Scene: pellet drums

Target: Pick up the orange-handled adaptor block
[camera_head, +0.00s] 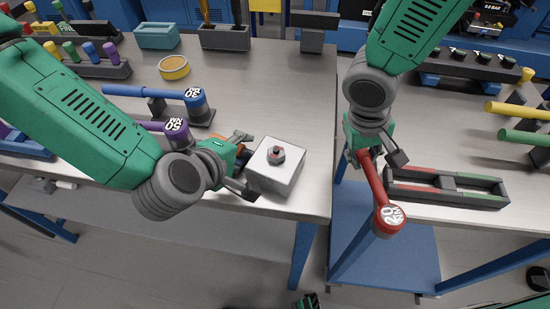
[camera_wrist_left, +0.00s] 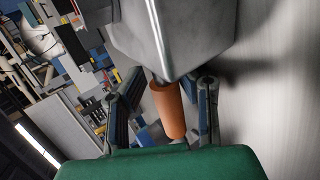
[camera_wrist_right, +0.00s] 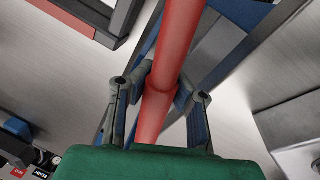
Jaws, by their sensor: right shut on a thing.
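The adaptor block (camera_head: 276,166) is a pale grey cube with a dark knob on top, near the front edge of the left table. Its orange handle (camera_wrist_left: 168,108) points toward my left gripper (camera_wrist_left: 162,98). The left gripper's fingers stand on either side of the handle, with gaps visible, so it is open around it. In the head view the left gripper (camera_head: 240,170) is just left of the block and partly hides the handle. My right gripper (camera_head: 376,155) is shut on a red torque wrench (camera_head: 374,182); its red shaft fills the right wrist view (camera_wrist_right: 165,75).
A purple wrench (camera_head: 172,127) and a blue wrench (camera_head: 150,92) lie on stands behind the left arm. A red-and-green tray (camera_head: 450,187) is on the right table. A gap separates the two tables. A yellow-ringed tin (camera_head: 174,68) stands farther back.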

